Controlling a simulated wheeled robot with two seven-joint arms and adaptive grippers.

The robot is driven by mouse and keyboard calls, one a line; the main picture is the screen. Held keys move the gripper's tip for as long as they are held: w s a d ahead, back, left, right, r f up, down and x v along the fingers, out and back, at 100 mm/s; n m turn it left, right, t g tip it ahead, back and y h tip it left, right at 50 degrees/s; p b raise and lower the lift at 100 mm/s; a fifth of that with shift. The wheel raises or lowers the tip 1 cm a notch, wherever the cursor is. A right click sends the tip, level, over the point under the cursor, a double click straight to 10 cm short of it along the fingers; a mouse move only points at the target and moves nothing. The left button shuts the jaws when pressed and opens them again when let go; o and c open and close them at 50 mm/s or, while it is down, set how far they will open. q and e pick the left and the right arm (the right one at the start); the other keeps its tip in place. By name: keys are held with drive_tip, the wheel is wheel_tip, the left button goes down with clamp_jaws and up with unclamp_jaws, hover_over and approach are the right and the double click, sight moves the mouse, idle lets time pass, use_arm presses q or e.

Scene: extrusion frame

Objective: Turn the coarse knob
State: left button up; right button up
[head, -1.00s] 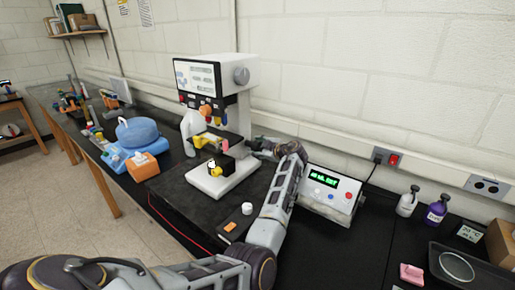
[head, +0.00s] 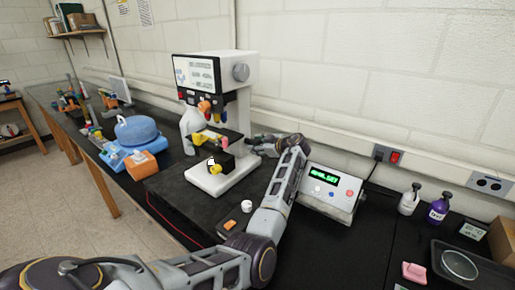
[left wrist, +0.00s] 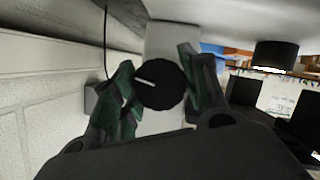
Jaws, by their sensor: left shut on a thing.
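A white microscope (head: 245,110) stands on the dark bench in the head view. In the left wrist view, a round black coarse knob (left wrist: 163,92) with a short white mark sits on its pale side. My left gripper (head: 255,144) reaches the microscope's right side in the head view, where the gripper and arm hide the knob. In the left wrist view, my left gripper's two dark green-black fingers (left wrist: 158,75) stand on either side of the knob, shut on it. My right gripper is in neither view.
A control box with a green display (head: 328,190) stands close to the right of my left arm. A small white cap (head: 246,206) lies in front. An orange block (head: 141,163) and blue device (head: 138,130) stand left. Bottles (head: 409,200) and a tray stand right.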

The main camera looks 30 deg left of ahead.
use_arm(q)
drive_tip(key=shift+m+g+b, duration=0.55)
drive_tip(key=shift+m+g, duration=0.25)
drive_tip(key=shift+m, duration=0.2)
drive_tip(key=shift+m+g+b, duration=0.3)
drive_tip(key=shift+m+g, duration=0.1)
drive_tip(key=shift+m, duration=0.3)
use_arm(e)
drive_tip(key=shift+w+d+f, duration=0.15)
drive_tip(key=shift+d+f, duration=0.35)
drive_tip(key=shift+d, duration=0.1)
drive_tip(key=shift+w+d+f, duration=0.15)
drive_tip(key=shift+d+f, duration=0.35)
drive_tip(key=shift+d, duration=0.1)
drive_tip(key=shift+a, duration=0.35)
use_arm(q)
drive_tip(key=o, duration=1)
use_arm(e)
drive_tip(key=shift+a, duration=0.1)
use_arm(q)
drive_tip(key=shift+d, duration=0.15)
drive_tip(key=shift+v, duration=5.9)
